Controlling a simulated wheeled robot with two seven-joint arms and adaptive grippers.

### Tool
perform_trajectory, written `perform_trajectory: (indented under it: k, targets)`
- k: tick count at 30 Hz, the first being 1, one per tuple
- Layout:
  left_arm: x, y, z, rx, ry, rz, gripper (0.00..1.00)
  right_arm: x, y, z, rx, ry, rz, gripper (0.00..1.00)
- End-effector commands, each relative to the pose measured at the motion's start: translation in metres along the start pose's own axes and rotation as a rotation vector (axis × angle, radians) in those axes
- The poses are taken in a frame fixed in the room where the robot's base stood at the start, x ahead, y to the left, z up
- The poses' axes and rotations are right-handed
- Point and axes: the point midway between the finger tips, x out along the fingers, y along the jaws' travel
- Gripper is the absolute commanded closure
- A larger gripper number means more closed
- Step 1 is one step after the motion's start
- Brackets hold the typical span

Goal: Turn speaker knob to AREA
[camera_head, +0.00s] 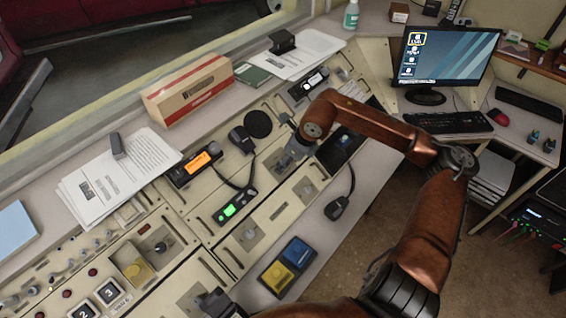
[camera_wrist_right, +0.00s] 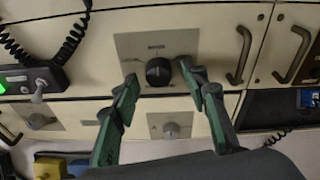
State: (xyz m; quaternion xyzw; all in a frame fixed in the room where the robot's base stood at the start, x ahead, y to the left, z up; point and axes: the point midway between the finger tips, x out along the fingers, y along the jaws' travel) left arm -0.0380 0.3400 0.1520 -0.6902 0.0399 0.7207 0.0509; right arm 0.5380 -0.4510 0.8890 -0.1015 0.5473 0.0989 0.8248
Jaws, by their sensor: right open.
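The black round knob (camera_wrist_right: 158,71) sits on a grey metal plate (camera_wrist_right: 190,42) in the right wrist view. Small lettering above it is too small to read, and its pointer direction is unclear. My right gripper (camera_wrist_right: 157,78) is open, its green fingers on either side of the knob. I cannot tell whether either finger touches it. In the head view my right gripper (camera_head: 288,158) is over the console's middle and hides the knob. A dark blocky shape at the bottom edge of the head view may be my left gripper (camera_head: 216,303); its fingers cannot be made out.
A second, smaller knob (camera_wrist_right: 170,130) sits below on its own plate. Drawer handles (camera_wrist_right: 240,55) stick out to the right. A green-lit unit (camera_head: 234,206), an orange-lit radio (camera_head: 195,164) and a corded handset (camera_head: 337,208) lie around the gripper on the console.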

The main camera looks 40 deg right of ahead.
Motion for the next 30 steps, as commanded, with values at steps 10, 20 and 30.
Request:
perform_trajectory:
  k: [10,20,30]
  targets:
    - [0.0012,-0.0007,-0.0041,0.001,0.005,-0.001,0.60,0.0054,0.0011,0.0017,-0.002,-0.001,0.001,0.59]
    - [0.0012,-0.0010,-0.0048,0.001,0.006,-0.001,0.60,0.0055,0.0013,0.0020,-0.003,-0.002,0.002,0.81]
    - [0.0012,-0.0010,-0.0048,0.001,0.006,-0.001,0.60,0.0054,0.0015,0.0020,-0.003,-0.001,0.002,1.00]
